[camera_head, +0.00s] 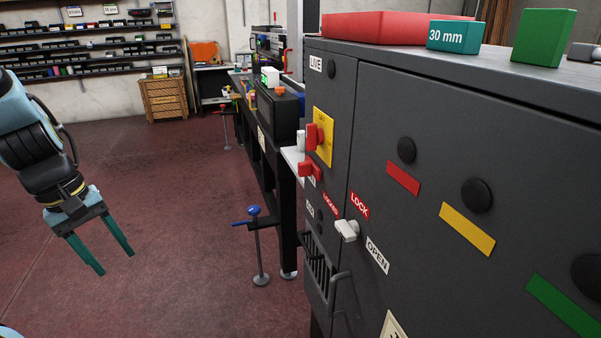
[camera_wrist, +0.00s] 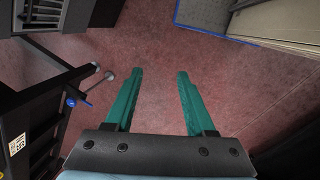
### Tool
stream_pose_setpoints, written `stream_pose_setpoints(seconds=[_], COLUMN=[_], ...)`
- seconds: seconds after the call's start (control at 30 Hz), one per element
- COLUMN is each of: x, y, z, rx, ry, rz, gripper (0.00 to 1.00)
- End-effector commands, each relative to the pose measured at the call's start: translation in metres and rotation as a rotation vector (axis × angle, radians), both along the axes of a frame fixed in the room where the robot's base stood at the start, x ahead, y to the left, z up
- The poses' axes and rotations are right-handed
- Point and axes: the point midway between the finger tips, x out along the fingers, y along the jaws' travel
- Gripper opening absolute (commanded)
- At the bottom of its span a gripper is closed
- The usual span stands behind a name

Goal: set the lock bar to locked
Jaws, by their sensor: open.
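A dark grey cabinet (camera_head: 400,110) fills the right of the head view. On its front, a white handle (camera_head: 347,230) sits between a red LOCK label (camera_head: 360,206) and a white OPEN label (camera_head: 377,255). A red LOCKED label (camera_head: 330,204) is just left of it, and a red handle (camera_head: 310,170) juts out above. I cannot tell which part is the lock bar or how it is set. My gripper (camera_head: 115,263) hangs at the left over the floor, open and empty, well apart from the cabinet. Its green fingers (camera_wrist: 160,72) are spread in the wrist view.
Open red floor (camera_head: 170,240) lies between my gripper and the stand.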

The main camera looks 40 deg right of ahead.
Motion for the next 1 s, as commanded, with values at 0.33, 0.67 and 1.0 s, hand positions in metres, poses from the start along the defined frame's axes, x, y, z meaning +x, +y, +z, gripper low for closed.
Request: stream_pose_setpoints(seconds=[0.33, 0.67, 1.0], x=[-0.014, 0.021, 0.027], y=[-0.193, -0.316, -0.346], z=[-0.044, 0.006, 0.022], rx=[-0.404, -0.753, -0.812], ry=[0.622, 1.182, 1.283], rz=[0.399, 0.710, 0.760], gripper=[0.55, 0.55, 0.55])
